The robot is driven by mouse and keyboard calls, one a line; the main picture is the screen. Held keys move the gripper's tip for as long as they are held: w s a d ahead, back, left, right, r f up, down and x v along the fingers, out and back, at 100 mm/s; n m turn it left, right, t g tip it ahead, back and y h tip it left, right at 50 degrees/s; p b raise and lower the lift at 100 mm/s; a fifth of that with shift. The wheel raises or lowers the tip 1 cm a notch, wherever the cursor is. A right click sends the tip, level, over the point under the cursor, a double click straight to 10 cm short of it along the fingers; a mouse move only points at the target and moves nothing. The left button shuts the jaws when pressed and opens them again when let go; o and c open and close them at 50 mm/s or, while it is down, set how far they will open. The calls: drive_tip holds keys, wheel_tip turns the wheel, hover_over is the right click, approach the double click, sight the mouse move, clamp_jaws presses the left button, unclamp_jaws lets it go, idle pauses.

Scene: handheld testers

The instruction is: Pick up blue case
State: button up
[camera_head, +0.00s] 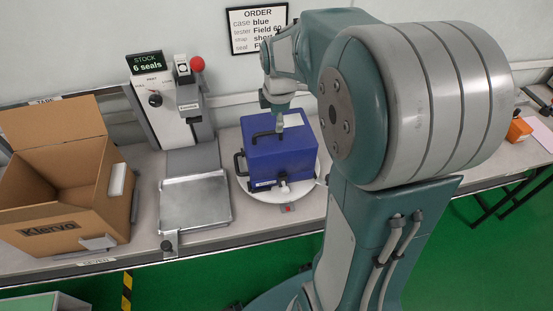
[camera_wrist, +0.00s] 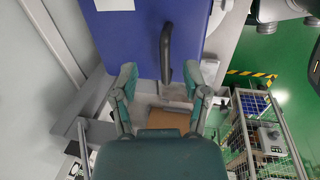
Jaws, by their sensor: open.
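The blue case (camera_head: 280,150) stands on a white round plate (camera_head: 305,190) on the bench, with a black handle on top and another on its left side. In the wrist view the blue case (camera_wrist: 130,40) fills the upper middle, its black handle (camera_wrist: 166,50) running lengthwise. My gripper (camera_wrist: 160,82) is open, its two fingers spread either side of the handle's line near the case's edge. In the head view my gripper (camera_head: 279,118) is over the case top by the handle. I cannot tell whether it touches the case.
An open cardboard box (camera_head: 60,190) stands at the left. A metal tray (camera_head: 195,203) and a seal dispenser (camera_head: 165,100) with a red knob stand left of the case. An order sign (camera_head: 257,30) hangs behind. An orange item (camera_head: 519,131) lies far right.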

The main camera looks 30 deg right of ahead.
drive_tip(key=f, duration=0.5)
drive_tip(key=shift+w+d+f, duration=0.1)
drive_tip(key=shift+w+f, duration=0.1)
drive_tip(key=shift+w, duration=0.05)
drive_tip(key=shift+r, duration=0.1)
clamp_jaws()
